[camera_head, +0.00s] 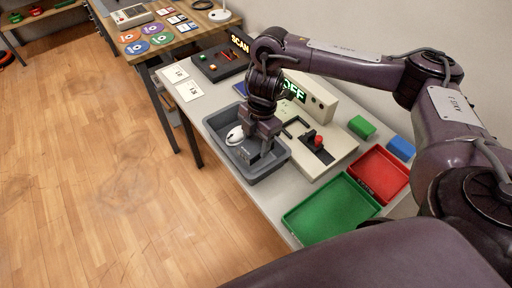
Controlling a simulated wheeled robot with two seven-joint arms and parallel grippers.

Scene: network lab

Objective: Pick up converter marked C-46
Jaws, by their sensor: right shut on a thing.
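My right gripper (262,148) reaches down into the grey bin (276,167) on the light table. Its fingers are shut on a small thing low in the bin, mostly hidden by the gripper. I cannot read any marking, so I cannot tell whether it is the converter C-46. A white rounded object (234,135) lies in the bin just left of the gripper. My left gripper is not in view.
A beige device (335,150) with a red knob and a lit "OFF" display stands right of the bin. A green tray (330,212) and a red tray (382,172) lie nearer, with green (361,126) and blue (401,147) blocks behind. A dark "SCAN" unit (220,62) stands farther back.

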